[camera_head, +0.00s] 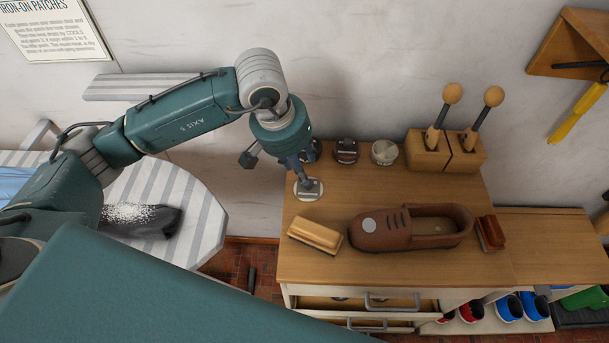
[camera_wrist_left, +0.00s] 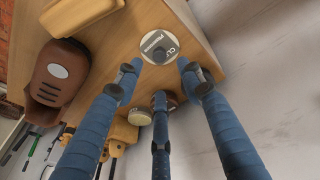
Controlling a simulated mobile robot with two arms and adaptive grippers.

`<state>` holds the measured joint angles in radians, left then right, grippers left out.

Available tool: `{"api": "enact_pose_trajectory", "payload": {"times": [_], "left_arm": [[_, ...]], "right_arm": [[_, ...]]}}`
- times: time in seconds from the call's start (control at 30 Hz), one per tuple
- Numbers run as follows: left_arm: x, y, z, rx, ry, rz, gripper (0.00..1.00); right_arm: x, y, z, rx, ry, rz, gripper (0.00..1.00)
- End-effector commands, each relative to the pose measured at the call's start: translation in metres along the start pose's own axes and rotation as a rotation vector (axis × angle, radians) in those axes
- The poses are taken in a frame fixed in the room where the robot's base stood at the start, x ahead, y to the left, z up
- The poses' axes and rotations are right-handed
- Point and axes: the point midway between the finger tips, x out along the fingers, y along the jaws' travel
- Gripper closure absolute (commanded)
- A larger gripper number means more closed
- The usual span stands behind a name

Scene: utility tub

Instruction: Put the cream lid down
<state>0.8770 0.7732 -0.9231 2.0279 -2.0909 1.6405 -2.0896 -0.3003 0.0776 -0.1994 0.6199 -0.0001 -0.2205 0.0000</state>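The cream lid (camera_head: 308,194) is a round, pale disc with a printed label, lying flat near the left edge of the wooden tabletop (camera_head: 350,261). In the left wrist view the lid (camera_wrist_left: 153,56) shows just beyond the fingertips, with a dark knob-like spot on it. My left gripper (camera_head: 303,176) points down over the lid. Its three blue fingers (camera_wrist_left: 157,75) are spread with clear gaps and nothing between them. A cream tin (camera_head: 384,152) stands at the back of the tabletop. My right gripper is not in view.
A brown shoe (camera_head: 395,234) lies mid-table, with a wood-backed brush (camera_head: 315,234) left of it and a dark red-brown brush (camera_head: 491,233) right. A dark brown tin (camera_head: 346,151) and wooden blocks with daubers (camera_head: 446,156) stand behind. A striped ironing board (camera_head: 196,207) is left.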

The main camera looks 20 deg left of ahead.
Motion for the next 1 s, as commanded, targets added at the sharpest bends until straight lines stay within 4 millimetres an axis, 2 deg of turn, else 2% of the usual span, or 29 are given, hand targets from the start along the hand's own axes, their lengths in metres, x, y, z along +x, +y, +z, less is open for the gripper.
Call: {"api": "enact_pose_trajectory", "payload": {"times": [0.1, 0.3, 1.0], "left_arm": [[-0.019, -0.001, -0.001, 0.001, 0.003, 0.0, 0.61], [-0.035, 0.0, 0.0, 0.001, 0.0, -0.001, 0.61], [-0.036, 0.0, 0.001, 0.001, -0.002, 0.0, 0.61]], "right_arm": [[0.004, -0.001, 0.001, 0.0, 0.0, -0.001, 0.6], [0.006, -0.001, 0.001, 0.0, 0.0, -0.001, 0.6], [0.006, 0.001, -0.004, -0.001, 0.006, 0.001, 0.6]]}}
